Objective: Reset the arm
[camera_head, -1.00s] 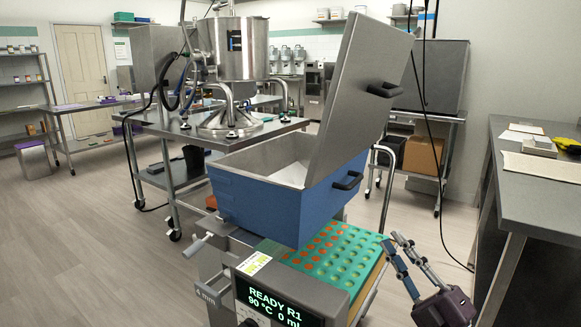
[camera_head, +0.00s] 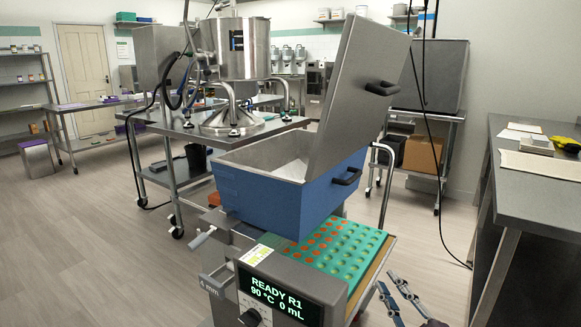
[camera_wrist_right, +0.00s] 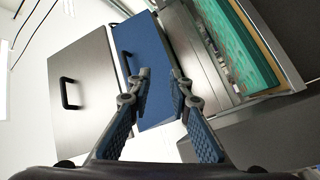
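My right gripper (camera_head: 397,289) shows at the bottom right of the head view, beside the depositor's right side and apart from it. Its two fingers are spread with nothing between them; the right wrist view also shows the open fingers (camera_wrist_right: 160,85). My left gripper is not in view. The depositor has a blue hopper (camera_head: 275,192) with its grey lid (camera_head: 355,95) tilted up open. Its display (camera_head: 280,298) reads READY R1, 90 °C, 0 mL. A green mould tray (camera_head: 350,258) lies under the hopper, with several orange-filled cavities on its left part.
A steel bench (camera_head: 545,190) stands at the right with papers on it. A cart (camera_head: 200,140) with a steel kettle (camera_head: 238,50) stands behind the depositor. The floor (camera_head: 90,240) at the left is clear.

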